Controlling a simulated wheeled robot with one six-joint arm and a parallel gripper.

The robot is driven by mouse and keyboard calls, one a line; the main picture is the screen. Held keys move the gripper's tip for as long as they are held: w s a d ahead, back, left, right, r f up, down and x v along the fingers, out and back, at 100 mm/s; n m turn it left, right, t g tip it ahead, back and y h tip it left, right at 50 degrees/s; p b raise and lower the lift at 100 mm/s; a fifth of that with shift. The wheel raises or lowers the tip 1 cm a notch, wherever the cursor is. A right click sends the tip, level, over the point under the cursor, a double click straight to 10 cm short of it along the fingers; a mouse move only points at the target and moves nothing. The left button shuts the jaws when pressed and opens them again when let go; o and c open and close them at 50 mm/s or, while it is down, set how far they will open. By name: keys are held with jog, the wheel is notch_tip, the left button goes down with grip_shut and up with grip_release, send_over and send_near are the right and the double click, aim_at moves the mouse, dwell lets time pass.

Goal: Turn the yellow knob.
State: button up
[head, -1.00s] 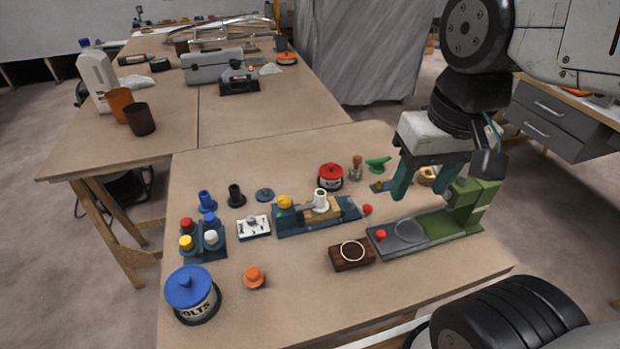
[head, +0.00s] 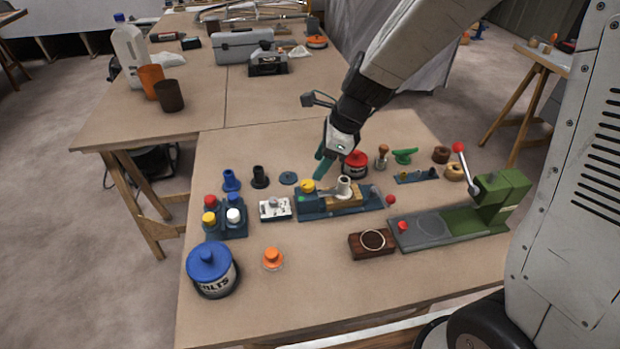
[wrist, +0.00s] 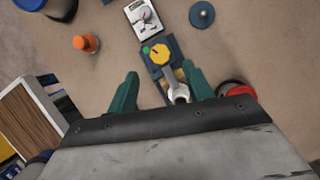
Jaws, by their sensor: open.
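The yellow knob (head: 307,186) sits on the left end of a dark blue fixture (head: 312,207) on the table, beside a small green button. In the wrist view the yellow knob (wrist: 160,54) is ahead of my fingers, roughly centred between them. My gripper (head: 322,168) is open and empty, with teal fingers pointing down close above and behind the knob in the head view. In the wrist view my gripper (wrist: 160,88) straddles the line of the fixture, its fingers apart and not seen touching the knob.
A green press (head: 490,205) with a red-tipped lever stands at right.

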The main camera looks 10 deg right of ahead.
aim_at(308, 183)
jog(key=x, duration=0.6)
jog(key=shift+a+f, duration=0.15)
jog(key=shift+f, duration=0.2)
jog(key=c, duration=0.9)
